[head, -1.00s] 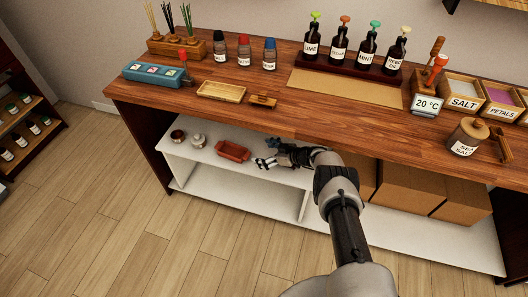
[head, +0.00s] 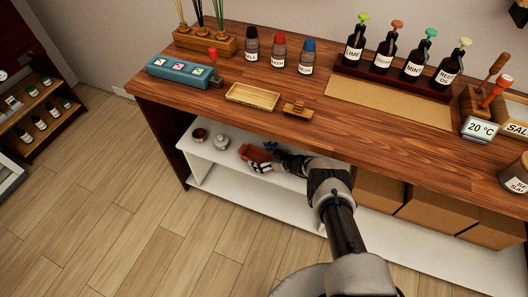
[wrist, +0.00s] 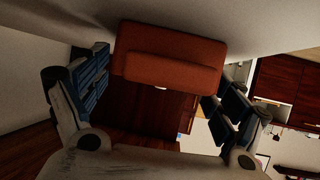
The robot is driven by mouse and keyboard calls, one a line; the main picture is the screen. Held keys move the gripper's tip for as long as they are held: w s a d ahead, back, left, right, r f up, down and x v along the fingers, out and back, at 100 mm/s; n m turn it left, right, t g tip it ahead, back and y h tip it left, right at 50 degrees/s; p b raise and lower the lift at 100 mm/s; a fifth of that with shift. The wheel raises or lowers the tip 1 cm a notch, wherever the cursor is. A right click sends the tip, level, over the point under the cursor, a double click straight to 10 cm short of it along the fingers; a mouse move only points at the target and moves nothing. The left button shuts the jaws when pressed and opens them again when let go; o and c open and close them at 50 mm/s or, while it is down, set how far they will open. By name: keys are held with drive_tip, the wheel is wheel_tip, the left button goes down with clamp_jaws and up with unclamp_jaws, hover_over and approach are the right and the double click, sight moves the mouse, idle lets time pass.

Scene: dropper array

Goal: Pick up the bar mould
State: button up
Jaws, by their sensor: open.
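The bar mould (head: 252,152) is a reddish-orange block-shaped piece on the white shelf under the wooden counter. My gripper (head: 263,166) is at its near right side in the head view and hides part of it. In the wrist view the mould (wrist: 168,52) shows at the top centre, between the tips of my open gripper (wrist: 160,80). The fingers stand on either side of it, with a visible gap on the left. I cannot tell whether the right finger touches it.
A dark red jar (head: 200,135) and a pale jar (head: 222,143) stand left of the mould on the shelf (head: 196,151). The wooden counter (head: 220,100) overhangs the shelf. Cardboard boxes (head: 377,190) stand to the right.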

drive_tip(key=shift+w+a+f, duration=0.1)
drive_tip(key=shift+a, duration=0.05)
drive_tip(key=shift+c, duration=0.3)
drive_tip(key=c, duration=1.2)
